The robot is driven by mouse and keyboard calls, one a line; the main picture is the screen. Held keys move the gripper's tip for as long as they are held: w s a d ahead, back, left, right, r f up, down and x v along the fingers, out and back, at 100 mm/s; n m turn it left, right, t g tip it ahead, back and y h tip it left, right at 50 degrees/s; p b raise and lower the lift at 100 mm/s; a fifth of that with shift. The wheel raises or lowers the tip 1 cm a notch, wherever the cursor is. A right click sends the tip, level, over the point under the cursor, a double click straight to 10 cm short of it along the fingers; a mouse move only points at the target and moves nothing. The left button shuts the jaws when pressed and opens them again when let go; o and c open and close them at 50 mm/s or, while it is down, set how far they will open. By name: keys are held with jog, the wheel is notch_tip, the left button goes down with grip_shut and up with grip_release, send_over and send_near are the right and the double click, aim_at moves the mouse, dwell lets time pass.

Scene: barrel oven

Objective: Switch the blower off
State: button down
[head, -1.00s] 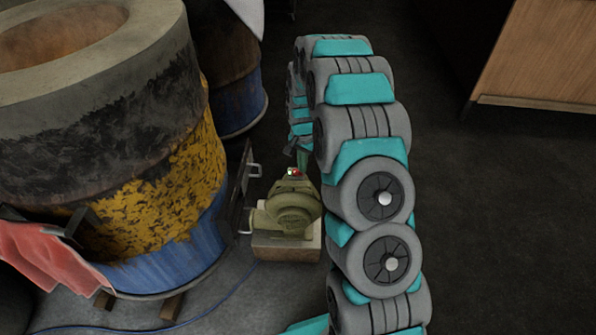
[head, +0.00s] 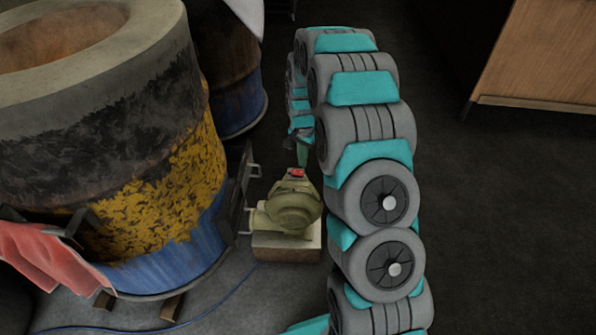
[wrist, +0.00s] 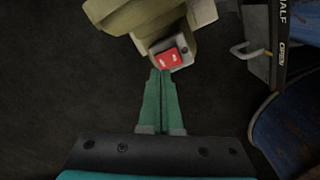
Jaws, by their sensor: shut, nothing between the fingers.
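The blower (head: 293,205) is an olive-green snail-shaped housing on a pale block, beside the barrel oven. On top is a small box with a red rocker switch (head: 297,174). In the wrist view the red switch (wrist: 168,59), with white marks, sits on a grey plate at the top of the view. My gripper (wrist: 161,73) is shut and empty, its teal fingers together. Its tips are at the near edge of the switch; I cannot tell whether they touch it. In the head view my gripper (head: 302,163) points down just above the switch, partly hidden by my arm.
The large barrel oven (head: 150,190) stands left of the blower, with a red cloth (head: 40,255) at its front. A second barrel (head: 240,100) stands behind. A wooden cabinet (head: 540,55) is at the far right. The dark floor between is clear.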

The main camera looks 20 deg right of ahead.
aim_at(302, 173)
jog(key=shift+r, duration=1.8)
jog(key=s+a+r+n, duration=0.3)
jog(key=s+r, duration=0.5)
jog(key=s, duration=0.2)
jog(key=s+a+r+n, duration=0.2)
jog(key=s+r, duration=0.5)
jog(key=s, duration=0.3)
jog(key=s+a+r+n+g, duration=0.1)
jog(key=s+n, duration=0.1)
jog(key=s, duration=0.9)
jog(key=s+a+r+n, duration=0.1)
jog(key=s+r+n, duration=0.1)
jog(key=s, duration=0.9)
jog(key=shift+s+r+n+g, duration=0.2)
jog(key=shift+n+g, duration=0.2)
jog(key=shift+n, duration=0.3)
